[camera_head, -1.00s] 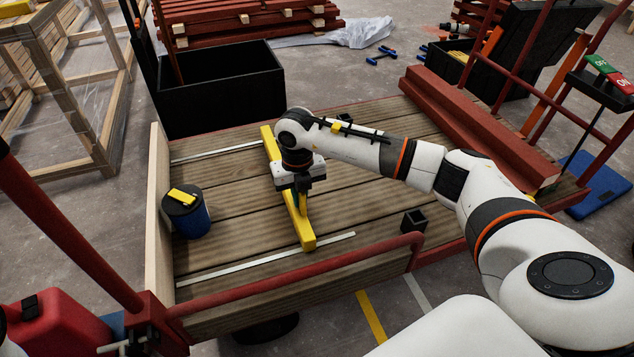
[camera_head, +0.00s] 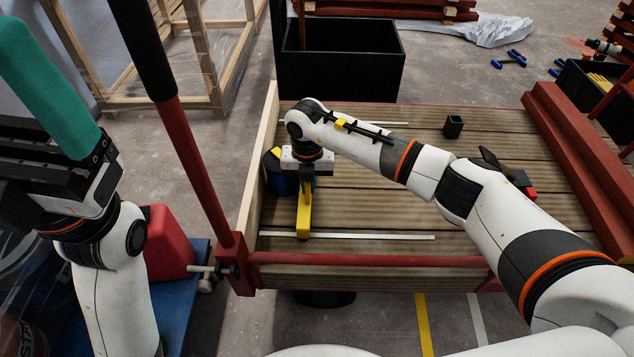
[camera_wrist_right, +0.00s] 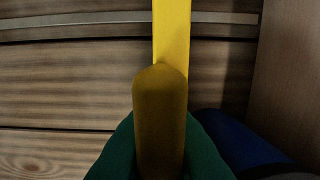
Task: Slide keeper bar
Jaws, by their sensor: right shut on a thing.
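The yellow keeper bar (camera_head: 303,220) lies across the plank deck, near its pale left end board; it also shows in the wrist view (camera_wrist_right: 172,30). My right gripper (camera_head: 306,188) is over the bar, and its arm and body hide the bar's far part in the head view. In the wrist view its green fingers (camera_wrist_right: 160,150) are shut around a rounded, dull yellow handle (camera_wrist_right: 160,110) in line with the bar. My left gripper (camera_head: 45,95) is raised at the left edge, with one teal finger showing; its other finger is not clear.
Pale strips (camera_head: 345,236) run along the deck. A red rail (camera_head: 370,259) edges the front. A small black cup (camera_head: 453,126) stands at the back. The deck's middle is mostly clear.

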